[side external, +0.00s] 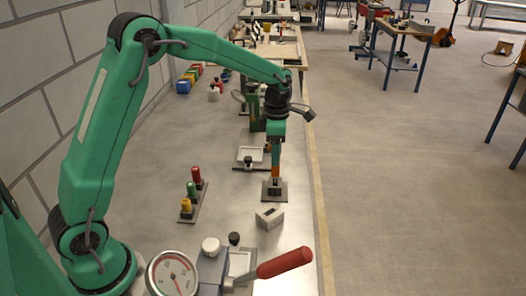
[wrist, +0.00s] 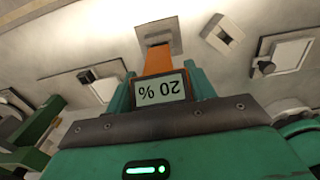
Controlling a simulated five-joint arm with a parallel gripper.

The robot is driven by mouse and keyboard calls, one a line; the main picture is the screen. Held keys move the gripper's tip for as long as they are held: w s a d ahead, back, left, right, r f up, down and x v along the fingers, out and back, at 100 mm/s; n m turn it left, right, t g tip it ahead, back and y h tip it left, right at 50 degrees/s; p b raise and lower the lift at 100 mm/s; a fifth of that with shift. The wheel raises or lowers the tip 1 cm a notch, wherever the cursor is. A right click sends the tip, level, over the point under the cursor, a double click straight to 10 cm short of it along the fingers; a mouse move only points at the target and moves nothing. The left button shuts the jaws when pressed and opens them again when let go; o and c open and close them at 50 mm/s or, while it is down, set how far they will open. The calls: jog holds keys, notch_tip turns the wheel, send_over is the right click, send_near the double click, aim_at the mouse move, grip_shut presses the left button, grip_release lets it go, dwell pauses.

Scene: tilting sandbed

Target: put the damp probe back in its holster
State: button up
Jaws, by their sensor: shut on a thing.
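The damp probe (wrist: 158,61) is orange, with a display reading 20 %, upside down in the wrist view. My gripper (wrist: 162,90) is shut on it, one green finger on each side. In the side view my gripper (side external: 276,143) points straight down, with the orange probe (side external: 275,171) upright below it. The holster (side external: 272,184), a grey block on a flat plate, is directly under the probe; it also shows in the wrist view (wrist: 158,30), beyond the probe's far end. The probe's lower end meets the holster in both views; I cannot tell how deep it sits.
A small grey box (side external: 270,216) lies just in front of the holster. A rack with red, green and yellow knobs (side external: 189,202) stands to the left. A white tray (side external: 250,155) is behind. A gauge (side external: 172,275) and red-handled lever (side external: 284,263) are in the foreground.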

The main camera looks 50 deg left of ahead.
jog(key=shift+f, duration=1.55)
jog(key=o, duration=1.2)
jog(key=shift+r, duration=0.1)
jog(key=shift+r, duration=3.8)
jog(key=shift+r, duration=0.1)
